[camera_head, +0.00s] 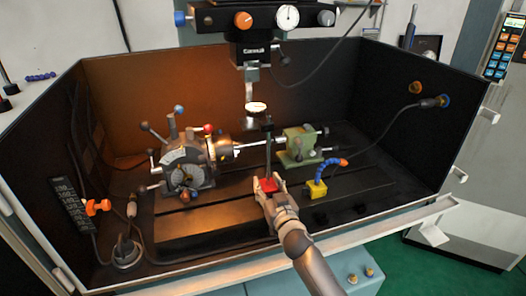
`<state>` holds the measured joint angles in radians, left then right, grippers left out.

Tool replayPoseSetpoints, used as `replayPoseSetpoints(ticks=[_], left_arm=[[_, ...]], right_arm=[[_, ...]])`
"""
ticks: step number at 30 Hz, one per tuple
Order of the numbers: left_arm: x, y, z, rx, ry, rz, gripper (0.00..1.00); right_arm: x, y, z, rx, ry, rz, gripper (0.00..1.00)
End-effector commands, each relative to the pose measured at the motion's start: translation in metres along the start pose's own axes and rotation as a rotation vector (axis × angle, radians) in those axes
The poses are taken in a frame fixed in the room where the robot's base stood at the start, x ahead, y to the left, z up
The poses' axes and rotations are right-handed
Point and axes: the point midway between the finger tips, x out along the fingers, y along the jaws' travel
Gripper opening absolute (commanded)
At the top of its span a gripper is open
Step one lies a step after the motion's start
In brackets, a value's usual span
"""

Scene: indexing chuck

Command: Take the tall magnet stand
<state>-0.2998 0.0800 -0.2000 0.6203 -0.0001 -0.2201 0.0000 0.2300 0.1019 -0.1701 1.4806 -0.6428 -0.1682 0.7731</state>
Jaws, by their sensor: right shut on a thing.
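The tall magnet stand (268,152) has a red base and a thin dark upright post with a clamp near its top. It stands upright on the dark machine table (215,222), near the middle. My right gripper (267,187) comes in from the front and is shut on the red base, with its fingers at the base's sides. The gripper partly hides the base's lower part. My left gripper is not in the view.
The indexing head (182,170) with several levers is left of the stand. A green tailstock (298,145) is behind it to the right. A yellow block with a blue hose (317,189) stands right. The machine head (252,55) hangs above. Dark walls enclose the back and sides.

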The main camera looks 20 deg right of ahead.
Motion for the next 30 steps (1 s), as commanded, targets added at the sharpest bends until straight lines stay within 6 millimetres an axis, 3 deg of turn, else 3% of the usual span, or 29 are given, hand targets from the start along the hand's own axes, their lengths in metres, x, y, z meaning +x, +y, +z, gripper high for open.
replayPoseSetpoints(ticks=[3,4,30], left_arm=[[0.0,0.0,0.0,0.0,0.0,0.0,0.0],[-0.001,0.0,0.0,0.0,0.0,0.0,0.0],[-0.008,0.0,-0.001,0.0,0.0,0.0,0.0]], right_arm=[[0.0,0.0,0.0,0.0,0.0,0.0,0.0],[0.002,-0.001,-0.012,0.001,0.024,-0.006,0.0],[-0.009,-0.001,-0.01,0.0,0.013,-0.003,0.0]])
